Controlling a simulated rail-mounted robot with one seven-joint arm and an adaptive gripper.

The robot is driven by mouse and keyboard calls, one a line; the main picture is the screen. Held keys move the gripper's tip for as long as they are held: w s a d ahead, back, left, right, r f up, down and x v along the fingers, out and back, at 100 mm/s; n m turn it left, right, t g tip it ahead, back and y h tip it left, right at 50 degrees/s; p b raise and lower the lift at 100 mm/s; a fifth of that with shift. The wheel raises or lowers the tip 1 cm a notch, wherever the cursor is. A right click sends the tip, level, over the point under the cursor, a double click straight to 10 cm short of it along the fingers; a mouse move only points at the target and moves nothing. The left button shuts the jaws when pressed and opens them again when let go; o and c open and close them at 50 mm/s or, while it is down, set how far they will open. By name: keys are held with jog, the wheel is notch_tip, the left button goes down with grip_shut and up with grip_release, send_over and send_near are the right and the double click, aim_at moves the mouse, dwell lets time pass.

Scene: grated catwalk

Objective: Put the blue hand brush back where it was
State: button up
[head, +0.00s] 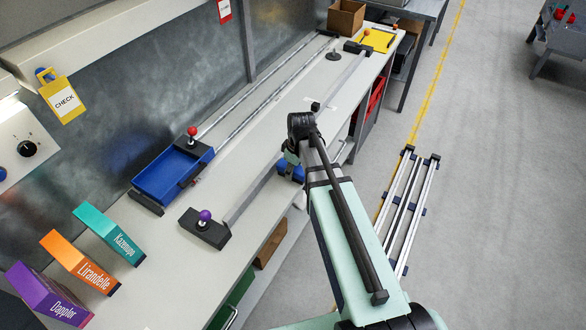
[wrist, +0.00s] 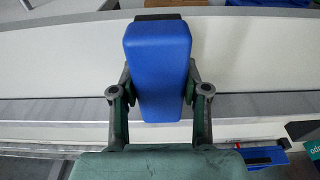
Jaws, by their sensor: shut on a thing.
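The blue hand brush (wrist: 158,65) is large in the middle of the wrist view, a smooth blue block with a dark strip at its far end. My gripper (wrist: 158,92) is shut on it, one finger on each side. In the head view my gripper (head: 288,160) is over the long bench (head: 262,190), near its front edge and partly hidden by my arm. Blue patches show beside it there; I cannot tell which are the brush. The wrist view does not clearly show whether the brush touches anything below.
A blue tray (head: 165,178) with a red-knobbed block stands left on the bench. A rail with a purple-knobbed end (head: 205,228) runs along it. Three boxes, teal (head: 108,235), orange (head: 80,262) and purple (head: 48,294), stand front left. A brown box (head: 346,18) is at the far end.

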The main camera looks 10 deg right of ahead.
aim_at(297, 168)
jog(key=shift+f, duration=0.2)
jog(key=o, duration=1.2)
jog(key=shift+r, duration=0.1)
jog(key=shift+s+d+r+b, duration=0.2)
jog(key=shift+r+b, duration=0.3)
jog(key=shift+r, duration=1.5)
jog(key=shift+s+d+r+b, duration=0.15)
jog(key=shift+r+b, duration=0.35)
jog(key=shift+r, duration=1.55)
jog(key=shift+s+d+r+b, duration=0.2)
jog(key=shift+r+b, duration=0.3)
jog(key=shift+r, duration=1.5)
jog(key=shift+r, duration=0.1)
